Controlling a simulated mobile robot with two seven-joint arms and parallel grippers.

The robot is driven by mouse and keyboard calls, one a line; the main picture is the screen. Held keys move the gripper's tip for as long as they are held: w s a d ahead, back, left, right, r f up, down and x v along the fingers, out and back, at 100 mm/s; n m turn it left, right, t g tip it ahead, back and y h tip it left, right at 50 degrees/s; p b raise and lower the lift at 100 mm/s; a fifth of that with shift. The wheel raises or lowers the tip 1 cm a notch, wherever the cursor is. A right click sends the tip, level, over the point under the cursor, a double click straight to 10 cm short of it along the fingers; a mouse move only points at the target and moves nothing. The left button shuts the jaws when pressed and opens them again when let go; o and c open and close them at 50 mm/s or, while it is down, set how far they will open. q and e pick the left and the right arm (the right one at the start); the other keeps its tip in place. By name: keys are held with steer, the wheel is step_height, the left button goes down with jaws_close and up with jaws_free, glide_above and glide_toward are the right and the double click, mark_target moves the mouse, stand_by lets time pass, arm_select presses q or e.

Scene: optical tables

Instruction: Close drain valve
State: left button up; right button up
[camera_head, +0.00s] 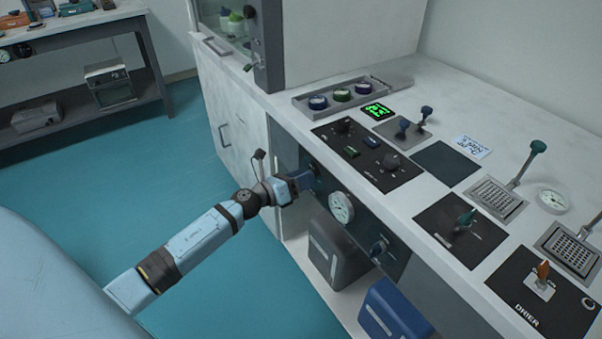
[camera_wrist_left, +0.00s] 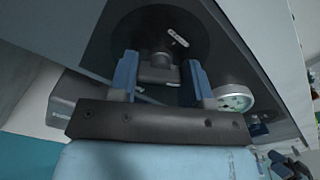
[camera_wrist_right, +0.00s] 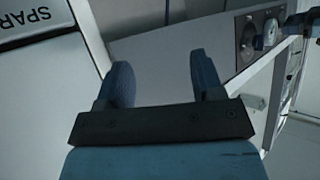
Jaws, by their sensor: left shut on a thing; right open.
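A dark valve handle (camera_wrist_left: 158,74) on a round dark plate sits between the two blue fingers of my left gripper (camera_wrist_left: 158,85) in the left wrist view. The fingers are shut on it. The label by it is too small to read. In the head view my left gripper (camera_head: 302,180) reaches the dark front panel (camera_head: 362,222) below the counter edge, and it hides the valve there. A second valve (camera_head: 379,246) shows lower on the same panel. My right gripper (camera_wrist_right: 158,85) shows only in its own wrist view, open and empty, with its fingers apart.
A round gauge (camera_head: 341,207) is on the panel, right of my left gripper. A grey bin (camera_head: 332,255) and a blue bin (camera_head: 392,312) stand underneath. The counter holds knobs and levers, including a green lever (camera_head: 465,219). The teal floor at left is clear.

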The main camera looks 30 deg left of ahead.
arm_select(q)
steer(key=n, duration=0.1)
steer(key=n+p, duration=0.2)
steer(key=shift+r+n, duration=0.25)
steer(key=shift+n, duration=0.15)
steer(key=shift+n+p, duration=0.85)
steer(key=shift+n, duration=0.05)
steer(key=n+p, duration=0.2)
steer(key=n, duration=0.1)
steer(key=shift+n+p, duration=0.75)
steer(key=shift+n, duration=0.35)
steer(key=shift+f+n+p, duration=0.15)
steer(key=shift+n+p, duration=0.15)
steer(key=shift+n, duration=0.3)
arm_select(e)
steer(key=shift+s+d+r+g+h, duration=0.2)
steer(key=shift+d+r+g, duration=0.05)
steer(key=shift+r, duration=0.15)
steer(key=shift+s+d+r+g+h, duration=0.15)
steer(key=shift+d+r+g+h, duration=0.1)
steer(key=shift+r, duration=0.1)
steer(key=shift+w+r, duration=0.1)
steer(key=shift+r, duration=0.05)
arm_select(q)
steer(key=o, duration=0.9)
steer(key=shift+f, duration=0.1)
